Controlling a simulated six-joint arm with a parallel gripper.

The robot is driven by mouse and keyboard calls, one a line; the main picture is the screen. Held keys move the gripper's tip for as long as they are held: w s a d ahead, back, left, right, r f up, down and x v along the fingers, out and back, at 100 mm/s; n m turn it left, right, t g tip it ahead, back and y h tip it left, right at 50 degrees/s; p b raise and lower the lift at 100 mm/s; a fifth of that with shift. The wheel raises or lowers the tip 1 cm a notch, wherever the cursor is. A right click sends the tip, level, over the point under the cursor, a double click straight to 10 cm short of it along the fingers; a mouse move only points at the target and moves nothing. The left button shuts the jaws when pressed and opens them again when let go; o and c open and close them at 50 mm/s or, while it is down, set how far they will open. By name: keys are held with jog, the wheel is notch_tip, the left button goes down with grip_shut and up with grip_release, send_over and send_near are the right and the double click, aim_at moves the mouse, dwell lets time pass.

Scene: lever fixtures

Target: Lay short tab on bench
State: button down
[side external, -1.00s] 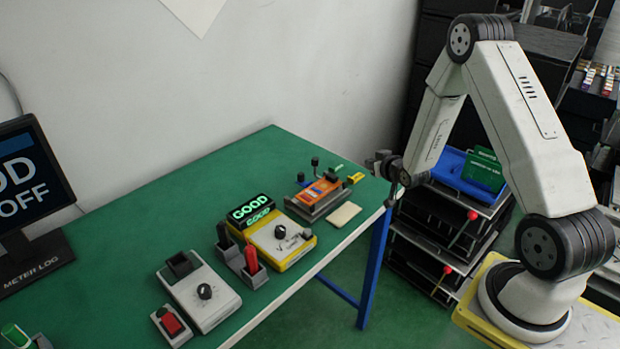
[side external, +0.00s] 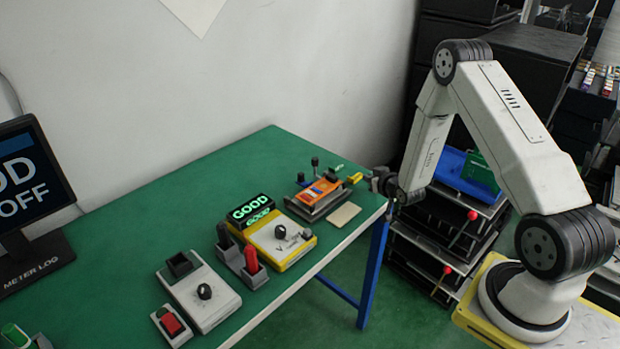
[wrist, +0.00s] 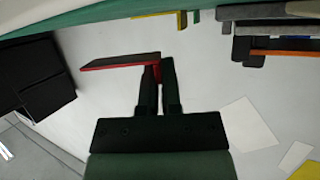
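My gripper (wrist: 160,82) has its two dark fingers close together in the wrist view. A flat L-shaped tab (wrist: 118,63), dark on its face with a red edge, sticks out to the left from between the fingertips. I take it to be the short tab; its length is hard to judge. In the side view my gripper (side external: 383,181) is off the bench's right end, and the tab cannot be made out there. The green bench (side external: 200,195) also shows at the top of the wrist view (wrist: 70,20).
An orange fixture (side external: 320,192) with dark knobs stands near the bench's right end. A small yellow piece (side external: 355,178) lies beside my gripper. A beige pad (side external: 344,214) lies by the front edge. A yellow meter (side external: 285,250) stands farther left. Dark trays (side external: 445,225) stand below my arm.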

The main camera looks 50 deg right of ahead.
jog(key=shift+f, duration=1.4)
jog(key=shift+f, duration=0.1)
jog(key=c, duration=0.8)
grip_release()
jog(key=shift+v, duration=6.05)
jog(key=shift+w, duration=0.1)
